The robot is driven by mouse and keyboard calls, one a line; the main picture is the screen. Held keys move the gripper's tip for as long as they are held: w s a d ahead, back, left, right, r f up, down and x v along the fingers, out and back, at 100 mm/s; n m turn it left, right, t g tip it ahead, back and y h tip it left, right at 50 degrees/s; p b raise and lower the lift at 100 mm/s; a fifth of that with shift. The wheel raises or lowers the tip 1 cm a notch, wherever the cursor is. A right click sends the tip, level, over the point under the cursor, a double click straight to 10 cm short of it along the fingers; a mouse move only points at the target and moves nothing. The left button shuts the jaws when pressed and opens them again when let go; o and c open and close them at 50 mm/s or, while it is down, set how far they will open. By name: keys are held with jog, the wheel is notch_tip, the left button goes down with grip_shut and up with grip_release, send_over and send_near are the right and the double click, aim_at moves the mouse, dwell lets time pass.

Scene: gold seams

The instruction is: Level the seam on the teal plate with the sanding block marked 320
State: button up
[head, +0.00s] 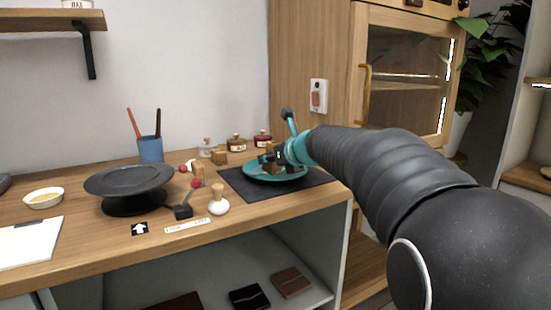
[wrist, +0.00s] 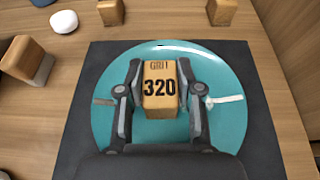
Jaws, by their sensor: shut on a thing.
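The teal plate (head: 262,177) lies on a dark mat (head: 315,187) at the right part of the counter. It fills the middle of the wrist view (wrist: 228,125). My gripper (wrist: 160,68) is shut on the sanding block (wrist: 160,100), a wooden block marked "GRIT 320", above the plate's centre. I cannot tell whether the block touches the plate. A pale strip of seam (wrist: 224,99) shows right of the gripper, and a greyer strip (wrist: 103,101) shows to its left. The part between is hidden by the block and fingers. In the head view my gripper (head: 271,157) is small and partly hidden.
Other wooden blocks (wrist: 27,60) stand left of and beyond the mat. A black turntable (head: 130,180), a blue cup (head: 150,149), a white bowl (head: 44,198) and small jars (head: 236,144) share the counter. A tall wooden cabinet (head: 310,60) rises behind the mat.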

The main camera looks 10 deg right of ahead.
jog(key=shift+s+a+f, duration=0.1)
jog(key=shift+s+a, duration=0.45)
jog(key=shift+s, duration=0.15)
jog(key=shift+w+a, duration=0.2)
jog(key=shift+a, duration=0.55)
jog(key=shift+r, duration=0.85)
jog(key=shift+r, duration=0.1)
jog(key=shift+r, duration=2.1)
